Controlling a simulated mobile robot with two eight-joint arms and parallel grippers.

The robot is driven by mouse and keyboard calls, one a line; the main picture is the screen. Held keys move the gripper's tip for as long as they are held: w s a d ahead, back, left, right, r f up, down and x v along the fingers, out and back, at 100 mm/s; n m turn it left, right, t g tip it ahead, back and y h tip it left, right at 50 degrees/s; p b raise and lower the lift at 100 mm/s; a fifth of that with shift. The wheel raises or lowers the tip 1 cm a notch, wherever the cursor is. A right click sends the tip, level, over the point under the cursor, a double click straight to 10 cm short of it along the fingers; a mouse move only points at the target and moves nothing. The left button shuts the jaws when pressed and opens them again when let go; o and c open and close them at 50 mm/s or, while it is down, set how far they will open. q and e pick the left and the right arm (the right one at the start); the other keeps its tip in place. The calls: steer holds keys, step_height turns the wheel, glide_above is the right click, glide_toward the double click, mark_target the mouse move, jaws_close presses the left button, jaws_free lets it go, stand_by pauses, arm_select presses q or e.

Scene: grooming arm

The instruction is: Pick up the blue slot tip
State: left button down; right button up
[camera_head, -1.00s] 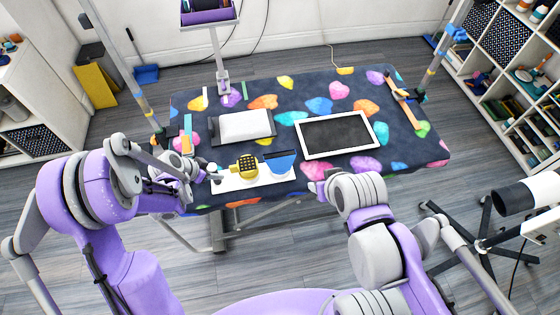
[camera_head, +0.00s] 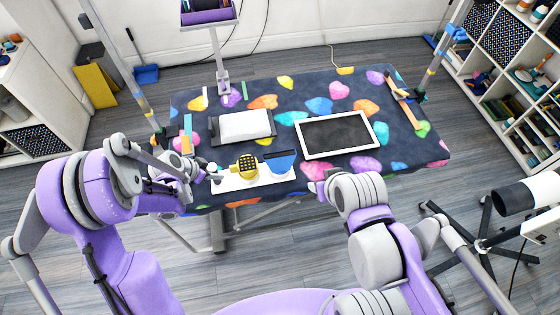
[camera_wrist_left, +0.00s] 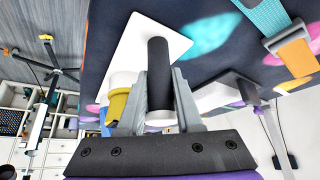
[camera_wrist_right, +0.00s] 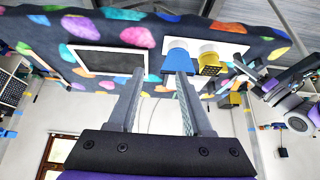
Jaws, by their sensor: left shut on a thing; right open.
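The blue slot tip (camera_head: 281,164) stands on a white plate (camera_head: 222,187) at the near edge of the table, right of a yellow perforated tip (camera_head: 247,167). My left gripper (camera_head: 207,176) is at the plate's left end. In the left wrist view it (camera_wrist_left: 159,90) is shut on a dark cylinder with a pale end (camera_wrist_left: 159,62).
A dark tablet with a white frame (camera_head: 335,135) lies behind and right of the blue tip. A white pad on a dark tray (camera_head: 245,125) lies behind the plate. Upright posts stand at both table ends. The patterned table (camera_head: 290,95) has free room at the back.

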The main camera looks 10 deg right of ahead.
stand_by(0.4)
steer(key=o, duration=0.5)
steer(key=shift+w+r, duration=0.15)
steer(key=shift+c, duration=0.2)
steer(key=shift+o, duration=1.1)
steer(key=shift+w+a+r+n, duration=0.1)
steer(key=shift+w+r+n, duration=0.05)
steer(key=shift+w+n, duration=0.3)
steer(key=n+g, duration=0.6)
steer(key=n, duration=1.1)
glide_above(280, 154)
step_height(280, 154, down, 6)
steer(key=r, duration=0.1)
step_height(280, 154, down, 7)
steer(key=shift+s+f, duration=0.1)
steer(key=shift+a+f, duration=0.1)
steer(key=shift+f, duration=2.5)
steer(key=shift+f, duration=0.25)
